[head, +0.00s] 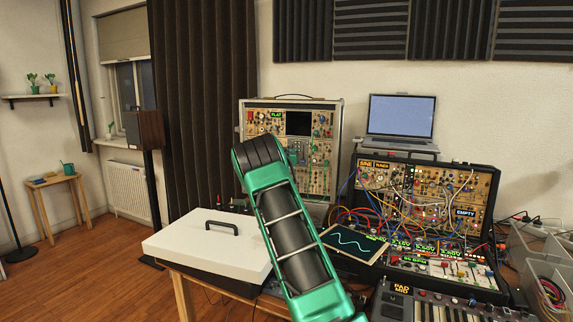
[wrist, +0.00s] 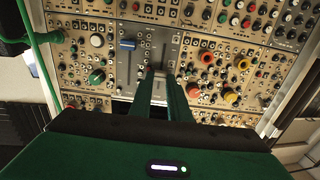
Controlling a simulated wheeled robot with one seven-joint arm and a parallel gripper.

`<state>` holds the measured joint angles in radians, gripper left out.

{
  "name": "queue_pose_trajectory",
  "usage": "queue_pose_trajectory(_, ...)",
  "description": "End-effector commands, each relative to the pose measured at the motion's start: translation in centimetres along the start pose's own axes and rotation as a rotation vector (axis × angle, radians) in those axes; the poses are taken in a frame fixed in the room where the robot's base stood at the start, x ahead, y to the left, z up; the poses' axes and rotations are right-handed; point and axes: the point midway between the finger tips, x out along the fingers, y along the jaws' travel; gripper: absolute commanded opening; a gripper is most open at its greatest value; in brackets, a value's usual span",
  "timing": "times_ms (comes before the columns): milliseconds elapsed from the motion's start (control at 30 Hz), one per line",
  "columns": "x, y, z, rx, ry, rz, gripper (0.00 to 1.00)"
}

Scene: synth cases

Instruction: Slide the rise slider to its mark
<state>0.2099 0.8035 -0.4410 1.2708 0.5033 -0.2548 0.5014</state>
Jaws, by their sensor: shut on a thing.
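A tall modular synth case (head: 340,118) stands behind my arm. Its panel with many knobs and jacks fills the wrist view. There, a grey module (wrist: 172,45) carries a blue slider cap (wrist: 128,45) high in its left slot. My gripper (wrist: 160,76) reaches the same module just right of and below the blue cap. Its fingertips are shut on a slider cap, taken as the rise slider, which is mostly hidden between them. No label or mark for it is legible.
A red knob (wrist: 207,58) and an orange knob (wrist: 231,96) sit right of the fingers. A green cable (wrist: 38,45) hangs at the left. The second synth case (head: 487,178) with patch cables, a laptop (head: 400,115) and a white lidded case (head: 195,245) stand nearby.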

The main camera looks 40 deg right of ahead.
Motion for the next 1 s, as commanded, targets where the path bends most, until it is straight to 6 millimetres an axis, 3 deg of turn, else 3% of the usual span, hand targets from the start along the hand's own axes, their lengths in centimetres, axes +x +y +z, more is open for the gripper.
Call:
queue_pose_trajectory(33, 0.0, 0.2, -1.4, 0.003, 0.004, 0.003, 0.00)
queue_pose_trajectory(133, 0.1, 0.2, -2.6, 0.000, 0.003, 0.004, 0.00)
queue_pose_trajectory(400, 0.1, 0.3, -3.0, -0.001, 0.004, 0.005, 0.00)
queue_pose_trajectory(433, 0.1, 0.3, -3.0, -0.001, 0.005, 0.005, 0.18)
queue_pose_trajectory(500, 0.1, 0.3, -3.0, 0.000, 0.005, 0.004, 0.35)
queue_pose_trajectory(833, -0.1, 0.1, -2.8, 0.000, 0.002, 0.002, 0.36)
queue_pose_trajectory(1000, -1.4, 0.1, -2.8, 0.000, 0.000, 0.001, 0.36)
